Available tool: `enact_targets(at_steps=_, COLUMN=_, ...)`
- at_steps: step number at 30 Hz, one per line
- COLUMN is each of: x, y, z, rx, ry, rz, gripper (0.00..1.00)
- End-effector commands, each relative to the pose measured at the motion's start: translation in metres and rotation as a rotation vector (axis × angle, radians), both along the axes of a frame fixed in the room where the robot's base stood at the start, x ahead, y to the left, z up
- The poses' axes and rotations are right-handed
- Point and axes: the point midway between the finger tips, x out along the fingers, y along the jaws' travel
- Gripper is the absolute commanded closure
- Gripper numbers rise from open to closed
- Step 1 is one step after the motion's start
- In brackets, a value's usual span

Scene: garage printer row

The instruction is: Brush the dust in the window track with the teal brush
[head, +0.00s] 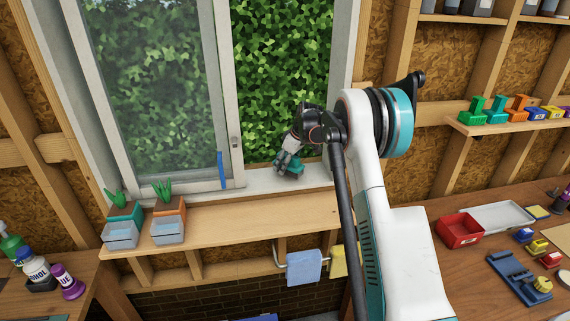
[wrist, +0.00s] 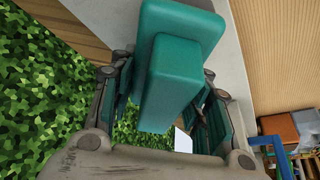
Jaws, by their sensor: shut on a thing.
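My gripper (head: 287,161) is shut on the teal brush (head: 293,169) at the right part of the open window, low over the sill. In the wrist view the brush's blocky teal body (wrist: 183,62) fills the space between my fingers. Its bristles are hidden, and I cannot tell whether it touches the track. The window track (head: 262,184) runs along the pale sill below the opening, and my gripper and brush cover part of it. I cannot make out any dust at this size.
The sliding sash (head: 232,130) covers the left half of the window, with a blue strip (head: 222,171) at its lower corner. Two potted plants (head: 168,213) stand on the wooden shelf (head: 240,219) below. Cloths (head: 304,266) hang under it. The shelf's middle is clear.

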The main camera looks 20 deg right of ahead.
Motion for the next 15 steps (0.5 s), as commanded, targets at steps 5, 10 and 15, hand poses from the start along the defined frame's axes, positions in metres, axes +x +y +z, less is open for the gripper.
enact_targets(at_steps=5, x=0.0001, y=0.0, z=-0.0015, rx=0.0, ry=0.0, rz=0.0, gripper=0.75)
enact_targets(at_steps=10, x=0.0, y=0.0, z=-0.0047, rx=0.0, ry=0.0, rz=0.0, gripper=0.75)
enact_targets(at_steps=15, x=-0.0001, y=0.0, z=-0.0077, rx=0.0, ry=0.0, rz=0.0, gripper=0.75)
